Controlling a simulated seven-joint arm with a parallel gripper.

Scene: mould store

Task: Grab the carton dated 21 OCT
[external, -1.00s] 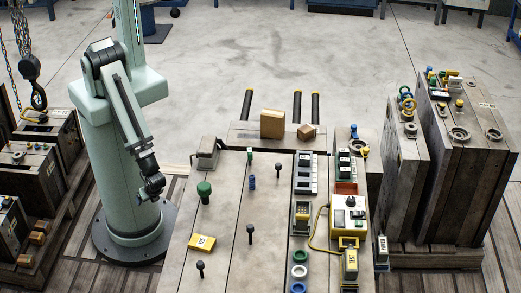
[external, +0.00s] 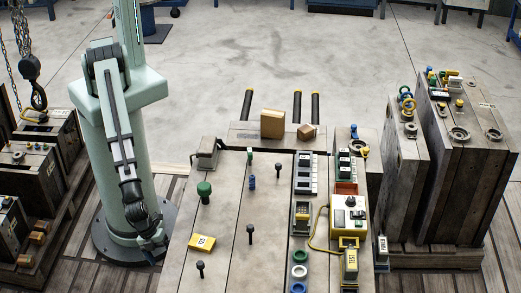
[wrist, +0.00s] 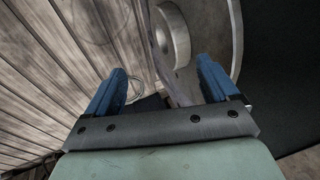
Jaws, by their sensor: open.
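In the external view a larger tan carton (external: 272,124) stands upright at the far end of the bench. A smaller brown carton (external: 306,132) sits to its right, turned at an angle. No date can be read on either one. My gripper (external: 152,252) hangs low beside my base, left of the bench and well away from both cartons. In the wrist view my gripper (wrist: 160,88) has its two blue fingers spread apart with nothing between them. No carton shows in the wrist view.
The bench (external: 225,225) carries upright pegs, a yellow tag (external: 202,242), and a yellow control box (external: 348,215) with a cable. Tall wooden moulds (external: 460,170) stand at right, and more at left under a chain hook (external: 31,70). Open floor lies behind the bench.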

